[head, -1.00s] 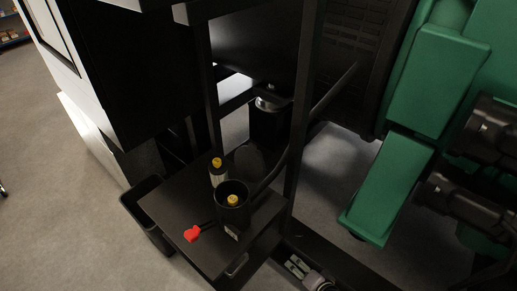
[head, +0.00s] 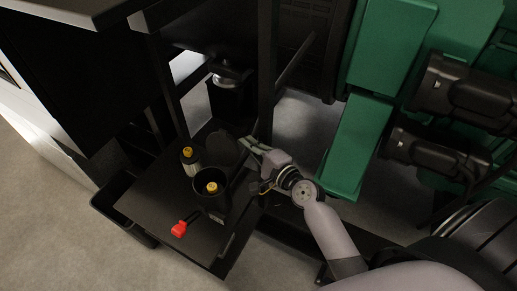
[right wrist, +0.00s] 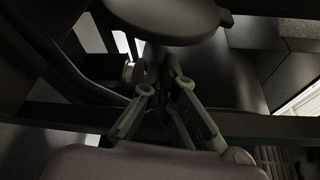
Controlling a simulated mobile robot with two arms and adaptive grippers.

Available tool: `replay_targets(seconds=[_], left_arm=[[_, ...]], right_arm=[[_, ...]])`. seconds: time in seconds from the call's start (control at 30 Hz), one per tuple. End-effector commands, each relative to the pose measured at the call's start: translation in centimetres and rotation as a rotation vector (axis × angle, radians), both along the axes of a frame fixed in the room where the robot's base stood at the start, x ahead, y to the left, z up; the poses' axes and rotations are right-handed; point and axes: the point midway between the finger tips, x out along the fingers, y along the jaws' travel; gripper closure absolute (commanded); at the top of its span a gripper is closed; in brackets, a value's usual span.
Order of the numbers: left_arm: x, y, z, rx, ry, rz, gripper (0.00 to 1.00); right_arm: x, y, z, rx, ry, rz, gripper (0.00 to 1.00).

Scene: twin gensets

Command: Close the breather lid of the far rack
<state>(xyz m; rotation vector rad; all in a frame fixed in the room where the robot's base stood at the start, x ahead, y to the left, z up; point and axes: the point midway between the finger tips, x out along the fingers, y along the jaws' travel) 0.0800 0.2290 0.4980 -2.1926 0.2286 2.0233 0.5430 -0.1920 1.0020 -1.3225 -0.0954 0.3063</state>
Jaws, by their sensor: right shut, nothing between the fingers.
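The breather lid (head: 222,148) is a dark round disc, standing open behind a black cup (head: 211,190) on the rack's black shelf. A yellow-capped piece shows inside the cup. The lid also shows large at the top of the right wrist view (right wrist: 165,20). My right gripper (head: 250,145) is shut and empty, just right of the lid in the head view. In the right wrist view its fingertips (right wrist: 165,86) lie below the lid; I cannot tell whether they touch it. My left gripper is out of view.
A yellow-capped bottle (head: 189,157) stands left of the cup, and a red handle (head: 180,229) lies at the shelf's front. A black upright post (head: 266,80) rises close to my right gripper. Green machinery (head: 356,150) stands to the right.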

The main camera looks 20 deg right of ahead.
Motion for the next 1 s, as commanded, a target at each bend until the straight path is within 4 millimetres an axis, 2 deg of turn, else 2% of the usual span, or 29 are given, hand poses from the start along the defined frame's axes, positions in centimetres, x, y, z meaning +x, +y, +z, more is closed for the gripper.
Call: replay_targets(seconds=[0.1,0.27,1.0], left_arm=[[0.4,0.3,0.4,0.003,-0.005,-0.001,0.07],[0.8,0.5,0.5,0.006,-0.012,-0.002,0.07],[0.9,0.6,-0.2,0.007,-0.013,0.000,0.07]], right_arm=[[1.5,0.4,-0.1,0.000,0.000,0.000,1.00],[2.3,0.6,-0.3,-0.001,0.000,-0.001,1.00],[2.1,0.9,0.1,-0.052,-0.039,0.000,1.00]])
